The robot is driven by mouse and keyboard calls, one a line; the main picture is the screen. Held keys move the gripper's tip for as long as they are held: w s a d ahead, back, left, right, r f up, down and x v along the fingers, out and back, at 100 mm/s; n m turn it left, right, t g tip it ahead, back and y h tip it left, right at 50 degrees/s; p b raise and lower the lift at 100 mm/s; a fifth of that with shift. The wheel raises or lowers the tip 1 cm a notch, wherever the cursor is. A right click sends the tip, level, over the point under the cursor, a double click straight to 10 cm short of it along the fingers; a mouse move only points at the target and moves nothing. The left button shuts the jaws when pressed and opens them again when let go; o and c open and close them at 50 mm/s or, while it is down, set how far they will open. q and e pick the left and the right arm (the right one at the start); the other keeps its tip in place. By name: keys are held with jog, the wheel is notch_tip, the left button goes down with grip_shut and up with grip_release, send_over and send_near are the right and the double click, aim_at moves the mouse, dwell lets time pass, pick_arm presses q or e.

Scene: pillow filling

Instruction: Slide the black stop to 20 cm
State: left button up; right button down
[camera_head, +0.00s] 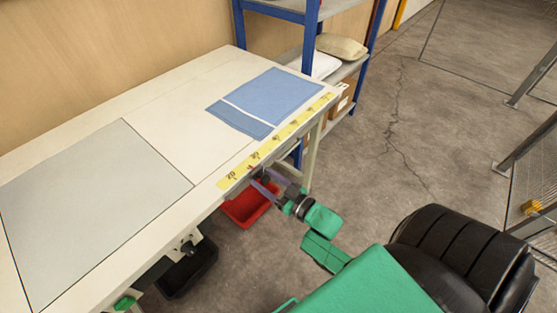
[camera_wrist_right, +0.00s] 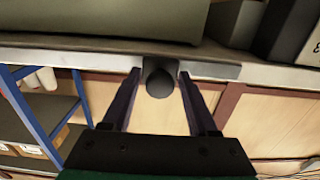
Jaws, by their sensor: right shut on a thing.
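The black stop (camera_wrist_right: 160,84) shows its round dark knob at the table edge in the right wrist view. My right gripper (camera_wrist_right: 159,76) has its two purple-grey fingers on either side of the knob and is shut on it. In the head view my right gripper (camera_head: 266,182) meets the table's front edge beside the yellow scale (camera_head: 279,138), between the marks 20 and 30. The fingers partly hide the stop there. A dark part at the front edge may be my left gripper (camera_head: 187,245); its fingers cannot be made out.
A blue fabric piece (camera_head: 283,93) lies behind the scale on the table (camera_head: 165,103), and a grey mat (camera_head: 95,205) lies at left. A red bin (camera_head: 246,207) and a black bin (camera_head: 190,272) are below the edge. A blue-framed shelf (camera_head: 309,45) stands beyond.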

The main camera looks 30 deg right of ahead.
jog(key=a, duration=0.2)
jog(key=s+a+p, duration=0.1)
jog(key=a, duration=0.1)
jog(key=shift+s+a, duration=0.2)
jog(key=shift+a, duration=0.1)
jog(key=shift+s+a, duration=0.15)
jog(key=shift+a, duration=0.45)
pick_arm(q)
jog(key=shift+w+d+r, duration=0.15)
jog(key=shift+d+r, duration=0.75)
jog(key=shift+r, duration=0.05)
pick_arm(e)
jog(key=shift+f, duration=0.1)
jog(key=shift+a, duration=0.1)
jog(key=c, duration=0.5)
grip_release()
pick_arm(q)
jog(key=shift+a, duration=0.2)
pick_arm(e)
jog(key=shift+s+a, duration=0.1)
